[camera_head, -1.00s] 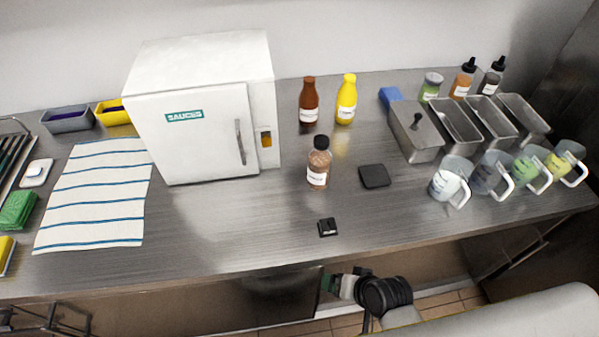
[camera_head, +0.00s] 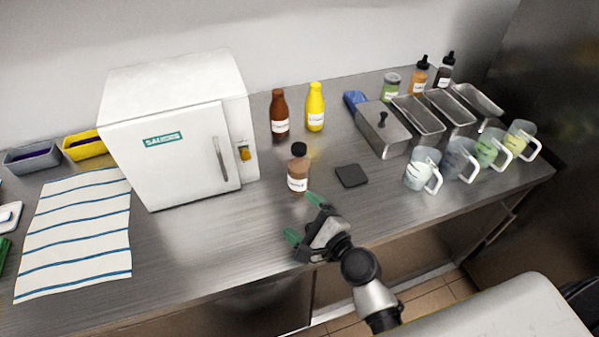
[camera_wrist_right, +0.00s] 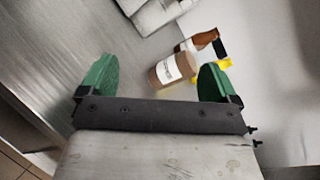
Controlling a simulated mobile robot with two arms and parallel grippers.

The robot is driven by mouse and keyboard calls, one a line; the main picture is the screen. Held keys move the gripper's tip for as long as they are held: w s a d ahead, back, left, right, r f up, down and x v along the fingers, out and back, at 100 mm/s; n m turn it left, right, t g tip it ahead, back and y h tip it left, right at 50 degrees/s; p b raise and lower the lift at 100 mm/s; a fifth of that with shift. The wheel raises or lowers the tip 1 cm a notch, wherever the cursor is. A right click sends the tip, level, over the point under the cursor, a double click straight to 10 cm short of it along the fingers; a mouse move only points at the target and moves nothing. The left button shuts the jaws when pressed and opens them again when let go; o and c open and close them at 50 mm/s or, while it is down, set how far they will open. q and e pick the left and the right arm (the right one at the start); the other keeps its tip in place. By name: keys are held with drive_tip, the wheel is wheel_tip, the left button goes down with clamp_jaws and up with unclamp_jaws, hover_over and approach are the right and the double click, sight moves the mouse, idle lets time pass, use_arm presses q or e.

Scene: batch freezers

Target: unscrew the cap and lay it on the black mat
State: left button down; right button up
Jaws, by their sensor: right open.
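A brown bottle with a white label (camera_head: 298,174) and a black cap (camera_head: 299,150) stands upright on the steel counter, right of the white cabinet. The black mat (camera_head: 351,175) lies flat and bare to the right of the bottle. My right gripper (camera_head: 303,217), with green fingertips, is open and empty just in front of the bottle, apart from it. In the right wrist view the bottle (camera_wrist_right: 172,70) shows beyond and between the open fingers (camera_wrist_right: 155,80). The small black item seen earlier at the front is not visible now. My left gripper is not in view.
The white cabinet (camera_head: 180,135) stands left of the bottle. A red-brown bottle (camera_head: 279,114) and a yellow bottle (camera_head: 315,107) stand behind. Steel pans (camera_head: 418,118) and several jugs (camera_head: 422,170) fill the right. A striped cloth (camera_head: 75,232) lies left.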

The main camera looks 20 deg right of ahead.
sight(303, 176)
drive_tip(key=w+d+m+t+h, duration=0.1)
drive_tip(key=m+h, duration=0.1)
drive_tip(key=m, duration=0.2)
drive_tip(key=w+d+f+m+h, duration=0.1)
drive_tip(key=w+m, duration=0.1)
drive_tip(key=m, duration=0.3)
drive_tip(key=w+d+m+t+h, duration=0.1)
drive_tip(key=d+m+h, duration=0.1)
drive_tip(key=m, duration=0.2)
drive_tip(key=shift+w+f+t+h, duration=0.15)
drive_tip(key=shift+w+t+h, duration=0.15)
drive_tip(key=shift+w, duration=0.05)
drive_tip(key=shift+m, duration=0.3)
drive_tip(key=w, duration=0.4)
drive_tip(key=shift+w, duration=0.3)
drive_tip(key=w, duration=0.6)
drive_tip(key=shift+a+f, duration=0.15)
drive_tip(key=shift+f, duration=0.05)
drive_tip(key=shift+s, duration=0.15)
drive_tip(key=shift+c, duration=1)
drive_tip(key=shift+r, duration=0.1)
drive_tip(key=c, duration=1)
